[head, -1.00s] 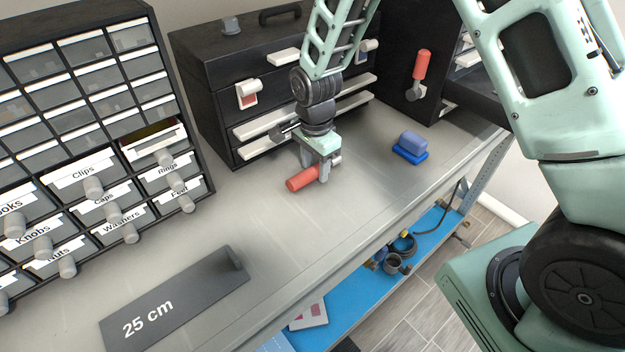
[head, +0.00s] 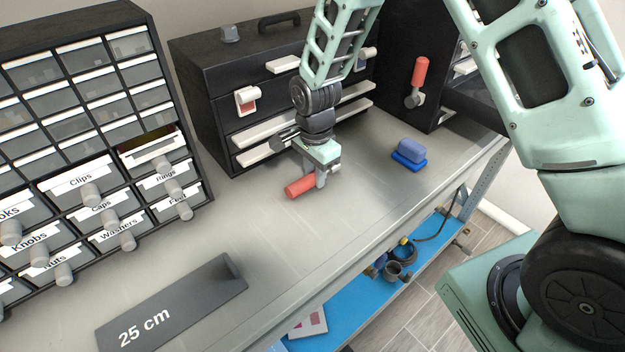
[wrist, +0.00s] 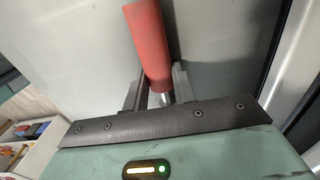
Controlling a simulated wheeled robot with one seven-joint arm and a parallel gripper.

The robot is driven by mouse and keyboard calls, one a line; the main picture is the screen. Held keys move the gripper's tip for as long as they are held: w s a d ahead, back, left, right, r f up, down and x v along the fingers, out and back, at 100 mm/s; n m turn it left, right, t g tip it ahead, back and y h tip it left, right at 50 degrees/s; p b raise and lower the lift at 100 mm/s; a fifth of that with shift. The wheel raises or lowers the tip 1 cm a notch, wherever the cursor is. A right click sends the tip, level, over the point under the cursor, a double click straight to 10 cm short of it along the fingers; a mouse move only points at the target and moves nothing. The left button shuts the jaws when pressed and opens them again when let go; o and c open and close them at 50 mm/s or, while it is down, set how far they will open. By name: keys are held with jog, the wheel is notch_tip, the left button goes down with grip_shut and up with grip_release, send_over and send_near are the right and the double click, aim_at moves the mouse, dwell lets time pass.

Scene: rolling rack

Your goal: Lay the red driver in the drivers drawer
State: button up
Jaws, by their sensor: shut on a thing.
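The red driver (head: 299,187) is in my gripper (head: 321,179), low over the grey bench in front of the black tool chest. In the wrist view the driver's red handle (wrist: 149,45) runs up and away, with a bit of metal shank between the fingers of my gripper (wrist: 160,92). My gripper is shut on the driver. I cannot tell whether the driver touches the bench. The black tool chest (head: 205,70) has several drawers with white pulls. I cannot read a drivers label on any drawer.
A label-fronted drawer cabinet (head: 190,110) stands at left; one small drawer (head: 152,150) in it is pulled out. A blue block (head: 409,150) sits right of my gripper. A 25 cm plate (head: 180,300) lies in front. Another red-handled tool (head: 420,73) hangs on the black case at right.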

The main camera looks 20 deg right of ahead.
jog(key=shift+r+p, duration=2.1)
jog(key=shift+r, duration=0.9)
